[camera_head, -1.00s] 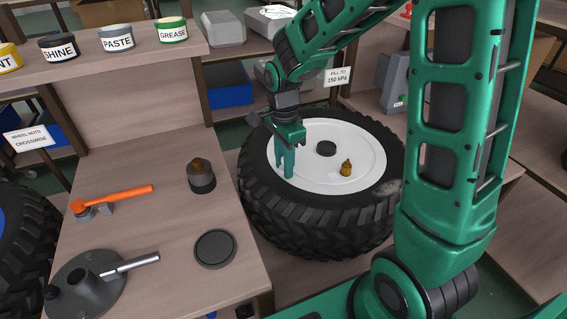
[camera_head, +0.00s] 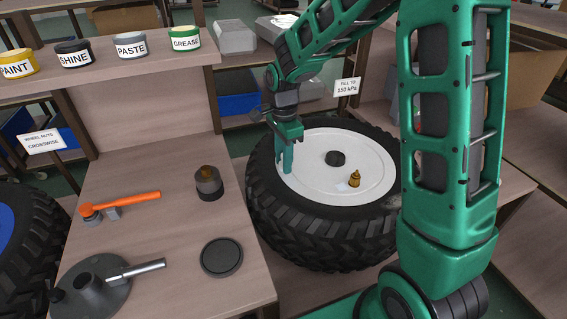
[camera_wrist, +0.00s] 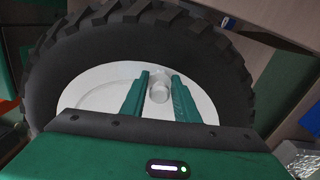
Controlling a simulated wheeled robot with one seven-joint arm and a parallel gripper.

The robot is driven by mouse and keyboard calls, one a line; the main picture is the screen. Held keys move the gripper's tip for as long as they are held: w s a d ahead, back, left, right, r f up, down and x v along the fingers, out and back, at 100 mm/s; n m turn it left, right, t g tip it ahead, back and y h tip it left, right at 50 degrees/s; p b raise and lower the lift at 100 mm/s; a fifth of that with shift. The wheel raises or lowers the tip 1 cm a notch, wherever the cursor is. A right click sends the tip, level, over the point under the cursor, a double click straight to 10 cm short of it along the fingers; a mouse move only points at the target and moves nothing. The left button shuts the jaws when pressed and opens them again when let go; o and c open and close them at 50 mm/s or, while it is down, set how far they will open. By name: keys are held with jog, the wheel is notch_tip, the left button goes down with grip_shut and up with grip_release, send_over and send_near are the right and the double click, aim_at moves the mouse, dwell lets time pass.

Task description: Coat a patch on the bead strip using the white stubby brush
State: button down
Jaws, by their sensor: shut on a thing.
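My gripper (camera_head: 282,165) is over the back left part of a large black tyre (camera_head: 262,222) with a white disc (camera_head: 325,195) in its middle. In the wrist view my two green fingers (camera_wrist: 160,92) close around a small white round piece, which looks like the white stubby brush (camera_wrist: 160,91). In the head view the brush is hidden by the fingers. Whether it touches the wheel cannot be told. The bead strip is not clearly distinguishable; the disc's edge meets the black tyre near my fingertips.
The left bench holds an orange-handled tool (camera_head: 130,200), a dark pot (camera_head: 208,182) and a round lid (camera_head: 221,257). Labelled tins, including PASTE (camera_head: 130,47), line the shelf.

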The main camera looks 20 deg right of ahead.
jog(key=shift+r, duration=3)
jog(key=shift+r, duration=0.15)
jog(key=shift+r, duration=1.4)
jog(key=shift+f, duration=0.15)
jog(key=shift+a+f, duration=0.2)
jog(key=shift+f, duration=3.5)
jog(key=shift+f, duration=1)
jog(key=shift+s, duration=0.1)
